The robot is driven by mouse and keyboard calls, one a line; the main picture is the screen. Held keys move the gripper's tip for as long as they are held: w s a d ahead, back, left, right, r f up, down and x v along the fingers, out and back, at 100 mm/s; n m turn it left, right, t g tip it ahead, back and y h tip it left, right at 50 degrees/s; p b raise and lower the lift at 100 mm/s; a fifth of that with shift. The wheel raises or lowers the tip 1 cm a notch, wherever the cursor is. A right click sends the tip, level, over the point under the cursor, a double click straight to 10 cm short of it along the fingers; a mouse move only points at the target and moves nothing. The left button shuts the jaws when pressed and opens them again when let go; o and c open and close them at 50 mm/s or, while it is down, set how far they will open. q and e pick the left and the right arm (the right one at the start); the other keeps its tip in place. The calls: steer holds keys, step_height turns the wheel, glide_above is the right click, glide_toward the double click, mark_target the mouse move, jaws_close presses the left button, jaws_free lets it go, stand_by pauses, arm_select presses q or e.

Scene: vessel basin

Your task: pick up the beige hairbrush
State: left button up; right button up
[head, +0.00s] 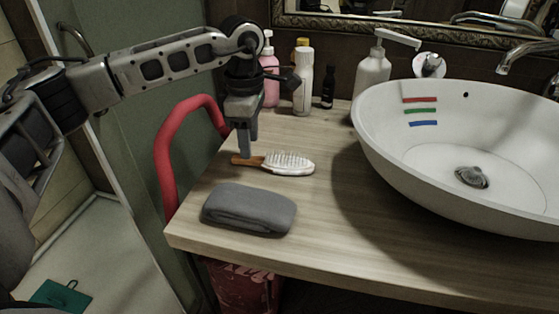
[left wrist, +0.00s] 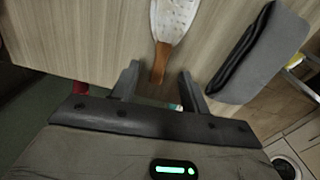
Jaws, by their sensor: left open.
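The beige hairbrush (head: 287,163) lies on the wooden counter, with its pale bristled head to the right and its orange-brown wooden handle to the left. In the left wrist view the hairbrush (left wrist: 172,20) points its handle toward my gripper. My left gripper (head: 246,153) points down over the handle end in the head view. It also shows in the left wrist view (left wrist: 160,85), where its two fingers are apart with the handle's end between them. I cannot tell whether either finger touches it. My right gripper is not in view.
A folded grey towel (head: 249,209) lies just in front of the brush. A white basin (head: 470,200) stands to the right. A pink bottle (head: 269,80), a white bottle (head: 303,85) and a soap dispenser (head: 372,75) stand behind. A red rail (head: 168,150) curves at the counter's left edge.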

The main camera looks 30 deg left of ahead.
arm_select(q)
step_height(320, 180, down, 4)
steer(key=shift+r, duration=0.2)
jaws_close()
